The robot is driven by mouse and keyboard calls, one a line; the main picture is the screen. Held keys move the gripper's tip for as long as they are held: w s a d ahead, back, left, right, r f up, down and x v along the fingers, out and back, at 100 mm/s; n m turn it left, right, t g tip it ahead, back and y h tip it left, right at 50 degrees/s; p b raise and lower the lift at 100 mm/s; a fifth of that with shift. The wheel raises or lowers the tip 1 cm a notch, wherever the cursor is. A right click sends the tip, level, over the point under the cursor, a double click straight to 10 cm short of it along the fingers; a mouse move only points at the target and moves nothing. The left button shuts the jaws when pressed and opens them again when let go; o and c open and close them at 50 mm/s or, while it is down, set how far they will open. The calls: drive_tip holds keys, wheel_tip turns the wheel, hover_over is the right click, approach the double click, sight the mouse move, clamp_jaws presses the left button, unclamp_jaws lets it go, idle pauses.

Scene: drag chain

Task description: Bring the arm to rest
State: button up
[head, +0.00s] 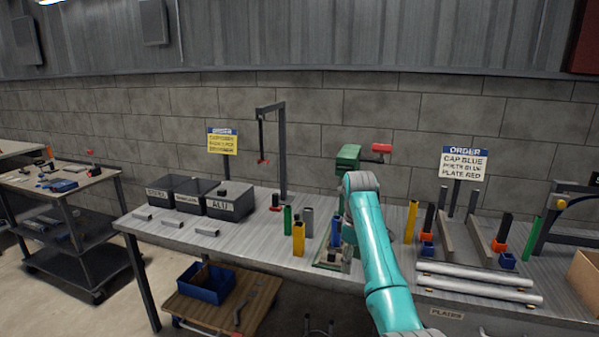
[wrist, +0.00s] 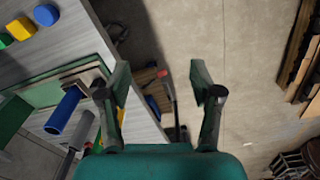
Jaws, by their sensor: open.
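My gripper (wrist: 160,88) is open in the wrist view, with its two dark green fingers apart and nothing between them. It points down past the edge of the grey workbench (wrist: 60,35), over the floor and part of a low wooden cart. In the head view my teal arm reaches up over the front of the workbench (head: 160,226) and bends at the top. The gripper itself is not clearly visible there, hidden behind or beside the arm.
Close to my left finger, a blue tube (wrist: 63,112) and a grey tube (wrist: 82,130) stand near the bench edge. A green press (head: 348,155) stands behind my arm. Silver pipes (head: 475,283) lie to its right. Yellow (head: 299,238) and green tubes stand left.

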drive_tip(key=s+d+f+m+t, duration=0.15)
drive_tip(key=s+f, duration=0.35)
drive_tip(key=f, duration=1)
drive_tip(key=s+f+m+t, duration=0.15)
drive_tip(key=s+f, duration=0.25)
drive_tip(key=f, duration=1)
drive_tip(key=s+d+f+m+t, duration=0.1)
drive_tip(key=s+f+t, duration=0.1)
drive_tip(key=s+f, duration=0.6)
drive_tip(key=s+f+m+t, duration=0.15)
drive_tip(key=s+f, duration=0.25)
drive_tip(key=s, duration=0.8)
drive_tip(key=s+d+r+m+t, duration=0.1)
drive_tip(key=s+r+t, duration=0.15)
drive_tip(key=s, duration=0.85)
drive_tip(key=s+r+m+t, duration=0.2)
drive_tip(key=s+r, duration=0.1)
drive_tip(key=s, duration=0.8)
drive_tip(key=s+r+m+t, duration=0.1)
drive_tip(key=s+r, duration=0.7)
drive_tip(key=r, duration=0.3)
drive_tip(key=s+r+m+t, duration=0.1)
drive_tip(key=s+r+t, duration=0.1)
drive_tip(key=s+r, duration=0.6)
wheel_tip(320, 180, up, 4)
drive_tip(key=shift+s+d+r+m+t, duration=0.2)
drive_tip(key=shift+s+m+t, duration=0.1)
drive_tip(key=shift+s+m, duration=0.1)
